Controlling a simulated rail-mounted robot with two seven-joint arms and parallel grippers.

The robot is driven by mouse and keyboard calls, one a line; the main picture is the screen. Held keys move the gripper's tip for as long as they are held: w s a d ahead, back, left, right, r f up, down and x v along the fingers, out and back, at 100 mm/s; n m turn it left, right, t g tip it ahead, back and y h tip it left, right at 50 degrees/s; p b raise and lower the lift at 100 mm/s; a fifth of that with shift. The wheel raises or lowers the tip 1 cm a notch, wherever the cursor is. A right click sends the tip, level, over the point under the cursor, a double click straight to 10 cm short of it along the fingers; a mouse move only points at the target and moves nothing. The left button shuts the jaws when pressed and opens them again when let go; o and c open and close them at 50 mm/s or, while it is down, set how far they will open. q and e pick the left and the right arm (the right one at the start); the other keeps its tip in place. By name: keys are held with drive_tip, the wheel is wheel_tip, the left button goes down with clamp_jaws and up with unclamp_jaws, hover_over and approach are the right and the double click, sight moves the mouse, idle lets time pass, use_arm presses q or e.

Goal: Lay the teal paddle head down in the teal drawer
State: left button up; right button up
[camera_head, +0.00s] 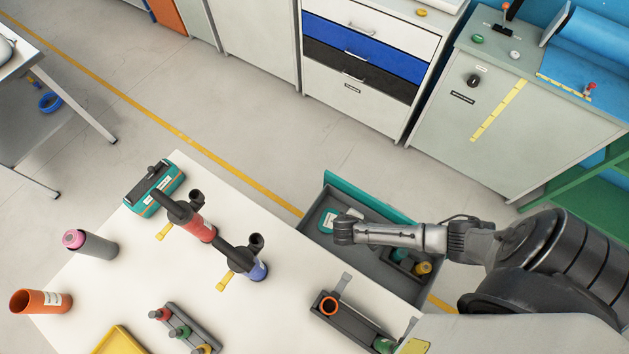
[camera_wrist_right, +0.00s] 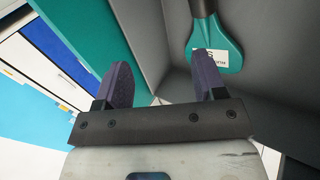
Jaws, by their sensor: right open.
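The teal drawer (camera_head: 352,190) is pulled open, with a teal front and a dark grey inside. The teal paddle (camera_head: 327,221), with a white label on its head, lies in the left part of the drawer; my right arm hides part of that area. In the right wrist view the paddle head (camera_wrist_right: 220,42) lies against the grey drawer floor, its shaft running up out of the frame. My right gripper (camera_wrist_right: 165,64) is open and empty, its right finger overlapping the head's edge in that view; contact cannot be told. The drawer front (camera_wrist_right: 95,45) shows at left. My left gripper is out of view.
A small teal piece and a yellow one (camera_head: 424,267) lie at the drawer's right end. The white table (camera_head: 190,275) beside it carries red and blue pump-like tools, a teal box (camera_head: 160,193) and cylinders. Cabinets (camera_head: 360,100) stand behind, beyond clear floor.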

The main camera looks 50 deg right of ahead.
drive_tip(key=w+a+r+t+p, duration=0.1)
drive_tip(key=w+a+r, duration=0.1)
drive_tip(key=r, duration=0.3)
drive_tip(key=w+a+r+t+p, duration=0.2)
drive_tip(key=w+a+r, duration=0.1)
drive_tip(key=w+r, duration=0.2)
drive_tip(key=w+a+r+t+y+p, duration=0.1)
drive_tip(key=w+a+r+p, duration=0.1)
drive_tip(key=w+r, duration=0.2)
drive_tip(key=shift+a+r+t, duration=0.3)
drive_tip(key=shift+a+r, duration=0.05)
drive_tip(key=shift+r, duration=0.4)
drive_tip(key=shift+w, duration=0.1)
